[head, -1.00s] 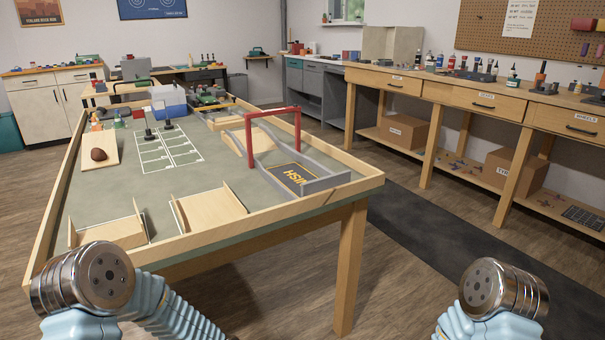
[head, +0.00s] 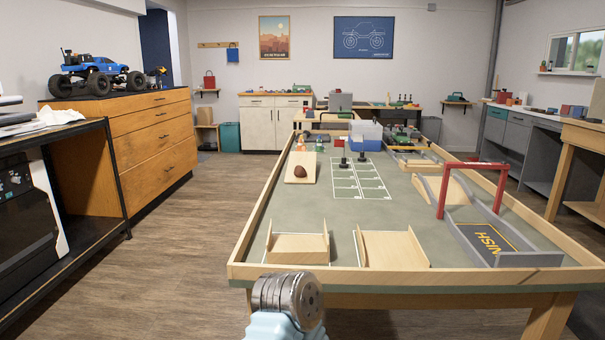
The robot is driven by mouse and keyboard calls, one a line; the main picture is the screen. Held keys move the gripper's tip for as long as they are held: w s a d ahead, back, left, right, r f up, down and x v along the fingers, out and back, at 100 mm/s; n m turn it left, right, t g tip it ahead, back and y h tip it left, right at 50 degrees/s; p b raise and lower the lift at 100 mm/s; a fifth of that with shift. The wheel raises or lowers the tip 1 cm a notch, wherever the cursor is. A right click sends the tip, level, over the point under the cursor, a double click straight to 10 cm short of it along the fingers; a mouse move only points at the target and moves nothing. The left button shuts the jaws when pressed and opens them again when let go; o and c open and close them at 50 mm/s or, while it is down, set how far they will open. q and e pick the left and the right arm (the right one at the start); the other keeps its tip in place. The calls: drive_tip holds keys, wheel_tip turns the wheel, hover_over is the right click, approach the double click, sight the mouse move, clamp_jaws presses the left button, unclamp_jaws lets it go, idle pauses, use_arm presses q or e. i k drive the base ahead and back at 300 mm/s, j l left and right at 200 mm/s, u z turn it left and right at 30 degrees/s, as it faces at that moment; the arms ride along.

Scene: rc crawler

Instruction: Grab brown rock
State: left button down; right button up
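The brown rock (head: 300,171) is a small, dark, rounded lump. It rests on a light wooden board (head: 301,161) on the left side of the course table (head: 340,212), well beyond my arms. One of my arms shows at the bottom centre of the head view, ending in a round metal wrist. No gripper fingers show on it, and my other arm is out of view.
The table has a raised wooden rim (head: 413,275). Two wooden ramps (head: 298,247) stand near its front edge, and a red arch (head: 474,178) stands at right. A wooden drawer cabinet (head: 150,126) is at left. Open floor (head: 180,238) runs along the table's left side.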

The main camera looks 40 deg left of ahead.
sight(300, 171)
drive_tip(key=z, duration=0.25)
drive_tip(key=k+j+z, duration=0.1)
drive_tip(key=j+z, duration=0.2)
drive_tip(key=k+j+z, duration=0.25)
drive_tip(key=j, duration=0.15)
drive_tip(key=j+z, duration=0.3)
drive_tip(key=k+j+z, duration=0.45)
drive_tip(key=z, duration=0.3)
drive_tip(key=k+j+z, duration=0.25)
drive_tip(key=z, duration=0.2)
drive_tip(key=k+j+z, duration=0.25)
drive_tip(key=z, duration=0.25)
drive_tip(key=k+z, duration=0.3)
drive_tip(key=z, duration=0.15)
drive_tip(key=k+z, duration=0.3)
drive_tip(key=z, duration=0.2)
drive_tip(key=k+j+z, duration=0.1)
drive_tip(key=k+z, duration=0.15)
drive_tip(key=k, duration=0.25)
drive_tip(key=k+z, duration=0.3)
drive_tip(key=k, duration=0.15)
drive_tip(key=k+u, duration=0.4)
drive_tip(key=k+j+u, duration=0.1)
drive_tip(key=u, duration=0.35)
drive_tip(key=k+j+u, duration=0.25)
drive_tip(key=u, duration=0.15)
drive_tip(key=k, duration=0.1)
